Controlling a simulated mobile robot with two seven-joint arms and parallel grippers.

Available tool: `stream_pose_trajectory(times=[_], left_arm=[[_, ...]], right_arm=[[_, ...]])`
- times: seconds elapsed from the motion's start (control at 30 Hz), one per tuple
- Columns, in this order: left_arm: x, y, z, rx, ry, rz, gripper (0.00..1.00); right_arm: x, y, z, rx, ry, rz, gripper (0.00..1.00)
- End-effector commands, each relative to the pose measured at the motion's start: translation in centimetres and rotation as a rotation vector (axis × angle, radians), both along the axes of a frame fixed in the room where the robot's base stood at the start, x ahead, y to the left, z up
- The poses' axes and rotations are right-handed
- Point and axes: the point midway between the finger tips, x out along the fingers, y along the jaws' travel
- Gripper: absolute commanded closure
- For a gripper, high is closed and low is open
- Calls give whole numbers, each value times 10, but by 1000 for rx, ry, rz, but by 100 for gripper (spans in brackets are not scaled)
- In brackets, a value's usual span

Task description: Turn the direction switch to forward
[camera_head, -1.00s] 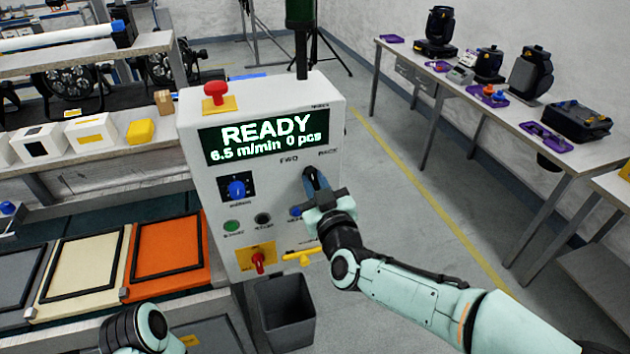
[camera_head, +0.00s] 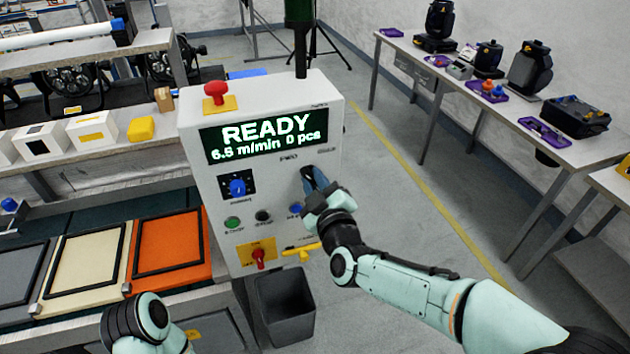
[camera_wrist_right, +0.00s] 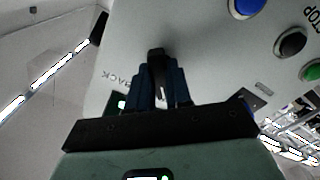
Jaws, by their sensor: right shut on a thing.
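The white control box (camera_head: 270,195) shows READY on its dark display (camera_head: 265,137). The direction switch has the FWD label (camera_head: 289,156) at its upper left and a second label at its upper right. My right gripper (camera_head: 313,180) is at the switch and hides most of it in the head view. In the right wrist view the dark switch handle (camera_wrist_right: 157,65) stands between the two blue fingers of my right gripper (camera_wrist_right: 160,85), which are shut on it. Which mark the handle points to I cannot tell. Of my left arm only a wrist part shows; its gripper is out of view.
Left of the switch are a blue knob (camera_head: 238,188), a green button (camera_head: 232,222) and a black button (camera_head: 263,216). A red mushroom button (camera_head: 215,91) sits on top. A yellow-and-red switch (camera_head: 257,256) is lower down, above a grey bin (camera_head: 285,305). Floor to the right is clear.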

Motion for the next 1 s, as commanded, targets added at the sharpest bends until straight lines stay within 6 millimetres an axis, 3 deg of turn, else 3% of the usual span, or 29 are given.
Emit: stream_pose_trajectory(times=[0.3, 0.33, 0.4, 0.77, 1.0], left_arm=[[0, 0, 0, 0, 0, 0, 100], [0, 0, 0, 0, 0, 0, 100], [0, 0, 0, 0, 0, 0, 100], [-1, 0, -1, 0, 1, 0, 100], [-6, 0, -12, 0, 7, 0, 100]], right_arm=[[0, 0, -1, -7, 1, 0, 100], [0, 0, -1, -7, 1, 0, 74], [0, 0, -1, -7, 1, 0, 55], [-4, -2, 0, -3, -1, 0, 55], [-43, -15, -1, -1, -2, 0, 55]])
